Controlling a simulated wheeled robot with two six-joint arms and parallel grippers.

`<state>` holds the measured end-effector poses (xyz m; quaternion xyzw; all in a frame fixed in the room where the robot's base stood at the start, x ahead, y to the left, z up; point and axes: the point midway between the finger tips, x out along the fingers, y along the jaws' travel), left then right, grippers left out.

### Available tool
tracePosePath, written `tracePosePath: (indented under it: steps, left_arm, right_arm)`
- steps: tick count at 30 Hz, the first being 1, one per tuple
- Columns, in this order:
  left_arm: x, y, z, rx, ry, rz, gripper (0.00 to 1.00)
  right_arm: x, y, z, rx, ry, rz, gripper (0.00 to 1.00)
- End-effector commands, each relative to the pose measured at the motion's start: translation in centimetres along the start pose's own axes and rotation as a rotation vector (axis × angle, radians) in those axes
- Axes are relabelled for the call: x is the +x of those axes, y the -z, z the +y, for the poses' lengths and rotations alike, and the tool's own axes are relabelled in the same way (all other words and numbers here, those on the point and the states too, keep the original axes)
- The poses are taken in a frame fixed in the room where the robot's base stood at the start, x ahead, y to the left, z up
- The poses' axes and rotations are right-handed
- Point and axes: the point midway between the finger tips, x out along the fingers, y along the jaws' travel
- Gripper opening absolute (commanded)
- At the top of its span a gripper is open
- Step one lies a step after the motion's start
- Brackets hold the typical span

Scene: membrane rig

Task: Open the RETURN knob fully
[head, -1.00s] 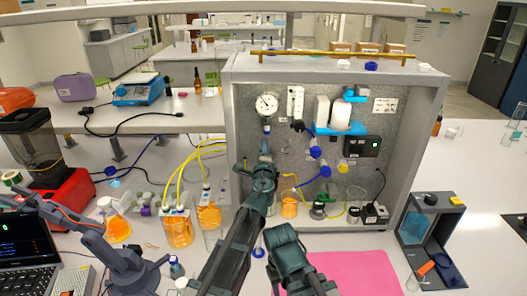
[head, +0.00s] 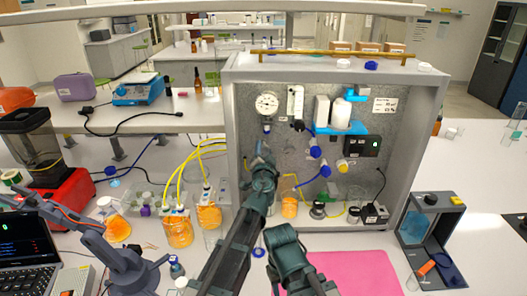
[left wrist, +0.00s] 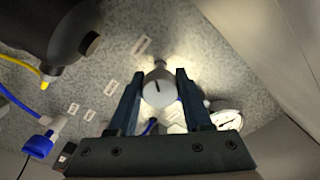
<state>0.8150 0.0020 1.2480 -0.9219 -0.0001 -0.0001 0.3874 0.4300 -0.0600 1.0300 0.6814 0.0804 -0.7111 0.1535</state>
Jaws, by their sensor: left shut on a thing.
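My left gripper (left wrist: 160,92) is shut on a round white knob (left wrist: 158,92) with a dark line on its face, one finger on each side. The line runs nearly up and down in the left wrist view. The knob sits on a fitting on the speckled grey panel. In the head view the left gripper (head: 263,152) is at the panel's left part, below the round gauge (head: 267,103), and hides the knob. The small labels (left wrist: 141,45) on the panel are too blurred to read, so I cannot confirm the name RETURN.
Blue-handled fittings (head: 315,152) and a dark display box (head: 363,146) are right of the gripper. Yellow tubes lead to bottles of orange liquid (head: 178,230) at the left. The grey frame's right side wall (head: 420,150) bounds the rig. A pink mat (head: 350,270) lies in front.

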Motion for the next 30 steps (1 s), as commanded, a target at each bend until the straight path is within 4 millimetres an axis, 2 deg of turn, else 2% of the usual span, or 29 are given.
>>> tracePosePath:
  steps: [15,30]
  left_arm:
    - [-0.18,-0.04,0.17,-0.446,-0.001,-0.001,0.0]
    - [-0.17,0.0,0.21,-0.642,-0.001,0.0,0.0]
  right_arm:
    - [0.14,0.01,-0.01,0.0,0.0,0.0,0.5]
    - [0.14,0.01,-0.01,0.0,0.0,0.0,0.5]
